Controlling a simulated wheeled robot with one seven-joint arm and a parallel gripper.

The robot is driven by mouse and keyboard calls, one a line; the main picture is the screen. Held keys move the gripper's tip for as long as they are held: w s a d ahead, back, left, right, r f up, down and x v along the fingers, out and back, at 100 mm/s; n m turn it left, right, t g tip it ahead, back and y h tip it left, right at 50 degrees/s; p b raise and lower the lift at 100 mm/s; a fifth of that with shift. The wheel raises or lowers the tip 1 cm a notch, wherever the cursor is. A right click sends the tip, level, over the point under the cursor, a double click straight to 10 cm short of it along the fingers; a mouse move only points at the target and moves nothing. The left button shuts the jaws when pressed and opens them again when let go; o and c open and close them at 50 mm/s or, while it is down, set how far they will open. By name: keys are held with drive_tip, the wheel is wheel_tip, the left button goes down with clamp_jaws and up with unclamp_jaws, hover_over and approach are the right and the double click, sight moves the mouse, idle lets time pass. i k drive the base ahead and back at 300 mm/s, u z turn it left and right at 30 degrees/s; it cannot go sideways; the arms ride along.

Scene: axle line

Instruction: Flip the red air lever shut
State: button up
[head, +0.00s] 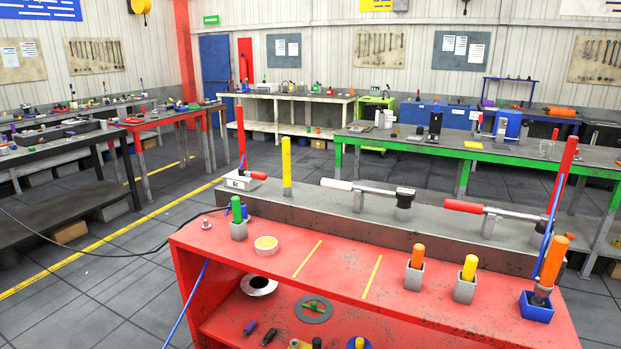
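A light grey box (240,181) sits at the left end of the grey bench beam, at the foot of a red post. A short red lever (258,175) sticks out to the right from its top, lying about level. A thin blue hose runs down the post to it. A longer red handle (463,206) belongs to a wrench-like tool resting level on a stand further right; it looks like a separate tool. I cannot tell from this view whether the lever's position is open or shut. My gripper is not in view.
A red bench (330,270) in front holds orange, yellow and green-topped pegs in grey blocks, and a cream roll (265,245). A white-handled wrench (337,185) lies on the beam. A yellow post (287,165) stands right of the box. Floor is open at left.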

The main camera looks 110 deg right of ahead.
sight(242, 172)
drive_tip(key=z, duration=2.05)
drive_tip(key=i, duration=2.05)
drive_tip(key=z, duration=2.4)
